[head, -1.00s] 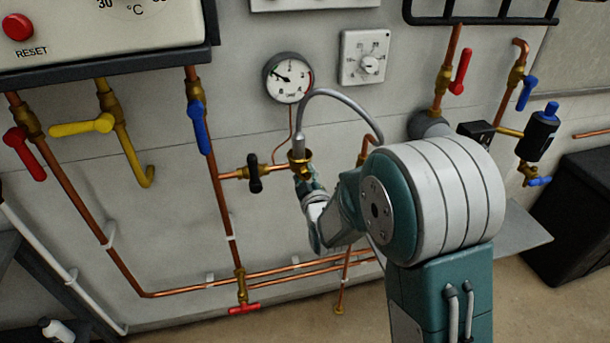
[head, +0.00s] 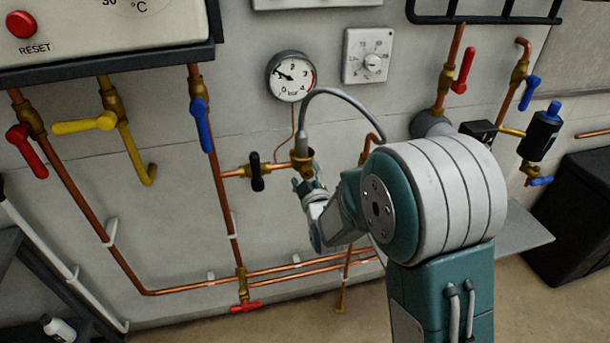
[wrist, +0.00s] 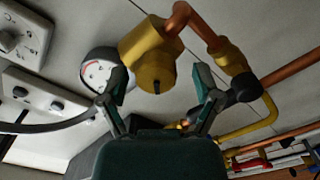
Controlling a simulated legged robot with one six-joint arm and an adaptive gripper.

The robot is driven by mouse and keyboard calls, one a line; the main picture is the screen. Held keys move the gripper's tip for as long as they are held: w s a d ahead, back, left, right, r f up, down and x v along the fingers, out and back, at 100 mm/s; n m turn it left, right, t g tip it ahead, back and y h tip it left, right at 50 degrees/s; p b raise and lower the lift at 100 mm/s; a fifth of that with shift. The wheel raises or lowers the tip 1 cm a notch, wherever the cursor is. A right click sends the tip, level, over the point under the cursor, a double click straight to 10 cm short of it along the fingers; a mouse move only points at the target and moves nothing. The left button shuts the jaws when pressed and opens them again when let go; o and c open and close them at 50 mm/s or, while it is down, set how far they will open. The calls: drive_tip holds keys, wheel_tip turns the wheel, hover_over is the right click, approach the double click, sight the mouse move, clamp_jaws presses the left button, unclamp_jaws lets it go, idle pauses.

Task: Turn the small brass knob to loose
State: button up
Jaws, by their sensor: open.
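The small brass knob (wrist: 152,62) shows in the wrist view as a round brass piece with a dark mark on its near face, joined to a copper pipe. In the head view the brass piece (head: 303,161) sits at the right end of a short horizontal pipe, below the gauge, with a grey hose rising from it. My gripper (wrist: 161,74) is open, with one fingertip towards each side of the brass piece. I cannot tell whether either finger touches it. In the head view my gripper (head: 308,182) is just below the brass piece, partly hidden by my wrist.
A black valve handle (head: 256,171) stands close left of the brass piece; it also shows in the wrist view (wrist: 243,90). The pressure gauge (head: 291,76) and a dial box (head: 368,55) are above. The grey hose (head: 345,96) arches over my wrist. Copper pipes run below.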

drive_tip(key=v, duration=1.2)
drive_tip(key=shift+a, duration=0.1)
